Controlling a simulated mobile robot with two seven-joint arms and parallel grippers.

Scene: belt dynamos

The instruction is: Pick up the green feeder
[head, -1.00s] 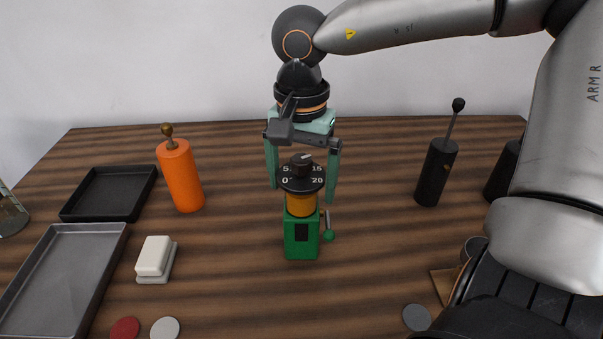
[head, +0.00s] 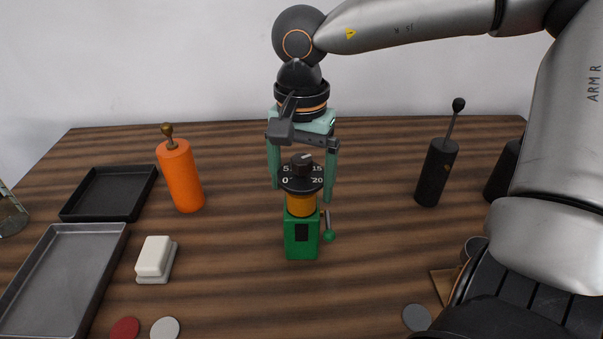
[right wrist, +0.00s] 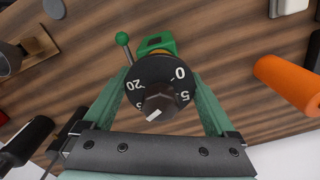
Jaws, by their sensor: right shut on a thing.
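The green feeder (head: 302,240) stands upright on the wooden table, with a green base, an orange middle, a black numbered dial on top and a small green-knobbed crank at its right side. My right gripper (head: 302,192) reaches down from above, its two teal fingers on either side of the feeder, shut on it. The right wrist view shows the feeder's dial (right wrist: 160,84) between the fingers, with the green base (right wrist: 155,43) beyond. The dial hides much of where the fingers touch. My left gripper is out of view.
An orange mill-like bottle (head: 180,177) stands to the left, a black lever device (head: 435,172) to the right. A black tray (head: 143,205), a grey tray (head: 108,240) and a white block (head: 154,256) lie left. Table around the feeder is clear.

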